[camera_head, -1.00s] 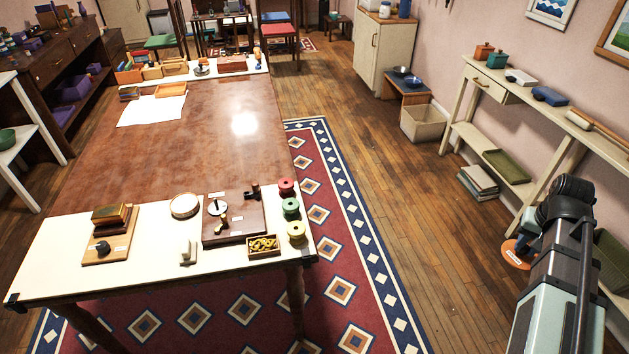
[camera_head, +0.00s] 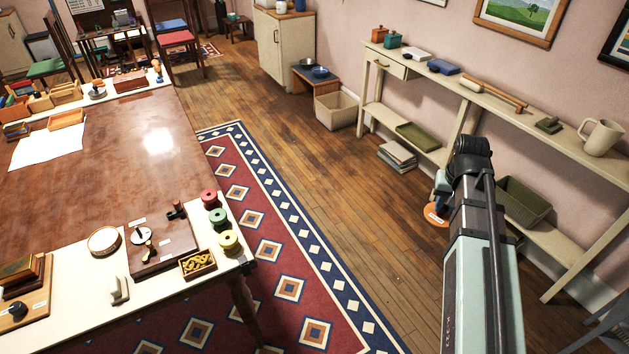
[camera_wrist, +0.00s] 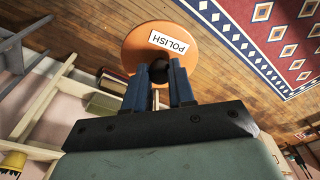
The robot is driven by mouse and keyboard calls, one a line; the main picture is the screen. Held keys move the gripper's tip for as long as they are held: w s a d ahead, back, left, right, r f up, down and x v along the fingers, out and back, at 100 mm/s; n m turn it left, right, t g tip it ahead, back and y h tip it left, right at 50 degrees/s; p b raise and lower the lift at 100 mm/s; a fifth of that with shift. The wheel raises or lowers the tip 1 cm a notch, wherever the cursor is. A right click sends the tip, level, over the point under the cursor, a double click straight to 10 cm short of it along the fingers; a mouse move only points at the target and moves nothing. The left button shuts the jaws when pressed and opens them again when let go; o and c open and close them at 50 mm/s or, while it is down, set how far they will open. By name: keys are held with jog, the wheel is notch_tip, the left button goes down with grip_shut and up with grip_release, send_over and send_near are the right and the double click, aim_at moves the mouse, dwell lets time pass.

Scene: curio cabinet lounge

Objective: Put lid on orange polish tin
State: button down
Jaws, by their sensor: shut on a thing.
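An orange round lid (camera_wrist: 190,65) with a white "POLISH" label fills the upper middle of the wrist view. My gripper (camera_wrist: 160,75) is shut on the lid's dark knob and holds it in the air above the floor. In the head view the lid (camera_head: 436,213) shows as a small orange disc, partly hidden behind my arm. My gripper (camera_head: 443,190) is mostly hidden by my arm there. I cannot make out an orange polish tin in either view.
A big table (camera_head: 90,190) with several items stands at the left. A narrow cream console table (camera_head: 545,115) along the right wall holds boxes, a rolling pin-like item and a mug (camera_head: 601,138). A green bin (camera_head: 524,201) sits on its lower shelf, beside my arm. Open floor lies between.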

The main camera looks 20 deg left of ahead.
jog(key=w+a+r+n, duration=0.1)
jog(key=w+a+n, duration=0.2)
jog(key=a, duration=1.5)
jog(key=w+a+n, duration=0.2)
jog(key=a+n, duration=0.1)
jog(key=a, duration=1.5)
jog(key=s+a+n+y, duration=0.15)
jog(key=s+a, duration=0.25)
jog(key=a, duration=0.9)
jog(key=s+a+n+h, duration=0.1)
jog(key=s+a+n, duration=0.25)
jog(key=a, duration=0.85)
jog(key=s+a+n+g, duration=0.1)
jog(key=s+a+n, duration=0.3)
jog(key=s+a, duration=2.4)
jog(key=a+y, duration=0.1)
jog(key=a, duration=0.1)
jog(key=shift+a+n, duration=0.4)
send_over(104, 239)
jog(key=shift+f, duration=2.45)
